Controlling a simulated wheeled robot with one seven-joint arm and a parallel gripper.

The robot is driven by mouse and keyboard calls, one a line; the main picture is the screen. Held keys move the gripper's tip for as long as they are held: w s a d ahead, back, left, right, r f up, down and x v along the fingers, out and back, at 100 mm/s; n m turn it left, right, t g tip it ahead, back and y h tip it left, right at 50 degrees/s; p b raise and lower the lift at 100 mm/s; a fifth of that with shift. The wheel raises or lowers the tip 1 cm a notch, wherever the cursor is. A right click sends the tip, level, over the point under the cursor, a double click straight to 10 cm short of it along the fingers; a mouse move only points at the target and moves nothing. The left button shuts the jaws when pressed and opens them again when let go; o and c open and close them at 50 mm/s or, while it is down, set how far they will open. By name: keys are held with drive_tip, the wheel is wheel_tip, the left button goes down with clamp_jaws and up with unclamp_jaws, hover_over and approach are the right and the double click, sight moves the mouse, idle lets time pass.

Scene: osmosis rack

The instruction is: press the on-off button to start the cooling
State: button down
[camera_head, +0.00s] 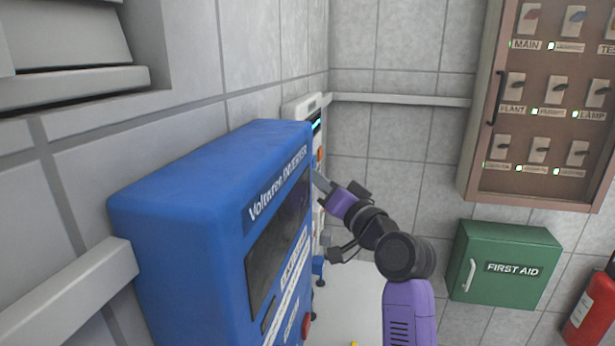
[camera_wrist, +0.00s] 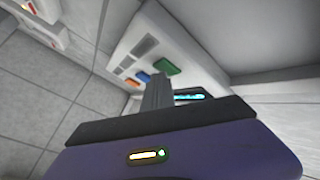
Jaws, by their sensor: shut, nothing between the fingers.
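A white wall unit (camera_head: 302,106) stands behind the blue cabinet, with a lit cyan display (camera_head: 316,124) and an orange part below it. In the wrist view the white unit (camera_wrist: 140,32) shows a green button (camera_wrist: 167,66), a blue button (camera_wrist: 143,78), an orange button (camera_wrist: 132,84) and the cyan display (camera_wrist: 188,97). I cannot tell which is the on-off button. My gripper (camera_head: 318,174) is shut and empty, pointing at the unit's front. Its shut fingers (camera_wrist: 158,82) appear just beside the green and blue buttons; contact cannot be told.
The blue inverter cabinet (camera_head: 180,190) stands close left of my gripper and hides part of the white unit. A brown switch panel (camera_head: 480,170), a green first-aid box (camera_head: 505,262) and a red extinguisher (camera_head: 592,312) are at the right.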

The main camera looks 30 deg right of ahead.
drive_tip(key=shift+s+d, duration=0.5)
drive_tip(key=shift+s, duration=0.1)
idle(0.3)
drive_tip(key=shift+s+d, duration=1.75)
drive_tip(key=shift+d, duration=0.05)
drive_tip(key=s+d, duration=0.8)
drive_tip(key=shift+s+d+b, duration=0.2)
drive_tip(key=shift+s+b, duration=0.05)
drive_tip(key=shift+b, duration=0.2)
